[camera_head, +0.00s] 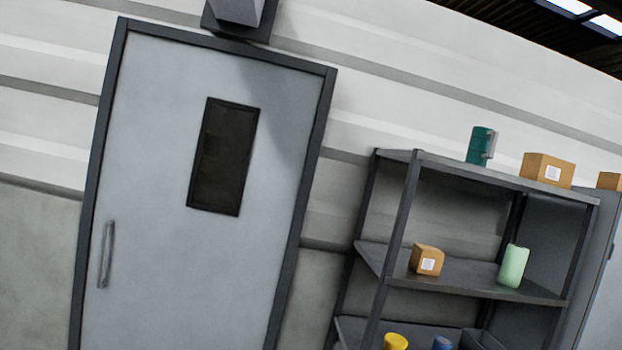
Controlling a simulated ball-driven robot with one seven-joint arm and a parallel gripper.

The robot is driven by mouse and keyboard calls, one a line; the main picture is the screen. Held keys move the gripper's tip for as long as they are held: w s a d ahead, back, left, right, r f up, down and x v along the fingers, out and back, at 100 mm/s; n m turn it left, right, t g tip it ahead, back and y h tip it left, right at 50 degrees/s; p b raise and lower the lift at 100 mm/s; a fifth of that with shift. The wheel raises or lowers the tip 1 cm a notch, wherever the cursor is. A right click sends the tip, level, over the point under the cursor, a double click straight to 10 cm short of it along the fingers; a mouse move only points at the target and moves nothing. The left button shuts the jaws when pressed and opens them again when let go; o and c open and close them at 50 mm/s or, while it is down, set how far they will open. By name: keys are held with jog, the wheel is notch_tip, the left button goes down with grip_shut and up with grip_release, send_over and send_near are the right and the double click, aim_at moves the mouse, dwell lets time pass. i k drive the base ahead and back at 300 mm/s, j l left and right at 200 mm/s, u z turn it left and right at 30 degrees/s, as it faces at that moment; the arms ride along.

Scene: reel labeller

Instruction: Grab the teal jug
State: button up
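The teal jug (480,145) stands on the top board of a grey metal shelf unit (450,166), in the right half of the view. It is dark teal, with a grey handle-like part on its right side. The whole picture is tilted, so the jug looks slightly leaning. My gripper is not in view, so its state and its distance from the jug do not show.
A cardboard box (547,170) stands right of the jug. The middle board holds a small box (426,260) and a pale green container (513,266). Yellow (396,342) and blue (442,343) items sit lower. A closed grey door (165,190) is at left.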

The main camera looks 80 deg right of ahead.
aim_at(483, 143)
jog(key=z, duration=3.1)
jog(key=i, duration=0.5)
